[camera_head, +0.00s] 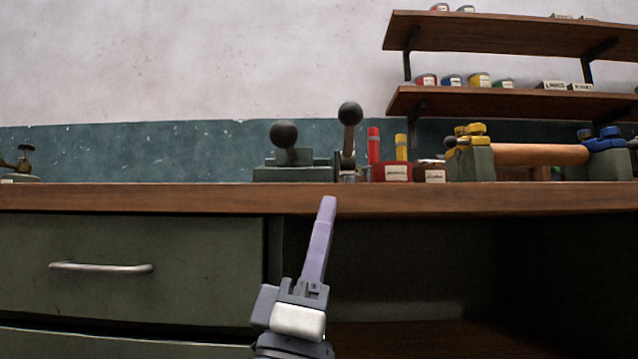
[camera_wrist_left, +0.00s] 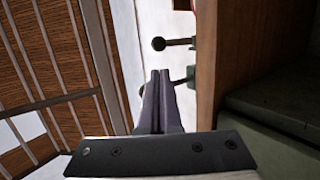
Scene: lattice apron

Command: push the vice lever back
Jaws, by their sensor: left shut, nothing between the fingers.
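A grey-green vice (camera_head: 295,174) sits on the workbench near its front edge, in the middle of the head view. One dark ball knob (camera_head: 284,134) stands on a short post over it. A taller lever (camera_head: 349,138) with a dark ball top stands upright at its right end. I cannot tell for certain which is the vice lever. My left gripper (camera_head: 328,200) has its purple fingers shut and empty, pointing up in front of the bench edge, apart from both knobs in the picture. In the left wrist view a ball-ended lever (camera_wrist_left: 176,43) shows beyond the shut fingers (camera_wrist_left: 160,74).
The bench's wooden front edge (camera_head: 150,197) lies behind my left gripper. Red and yellow cylinders (camera_head: 374,145) and small labelled containers stand right of the lever. Farther right, clamps hold a wooden roller (camera_head: 540,154). A drawer (camera_head: 130,275) is below left.

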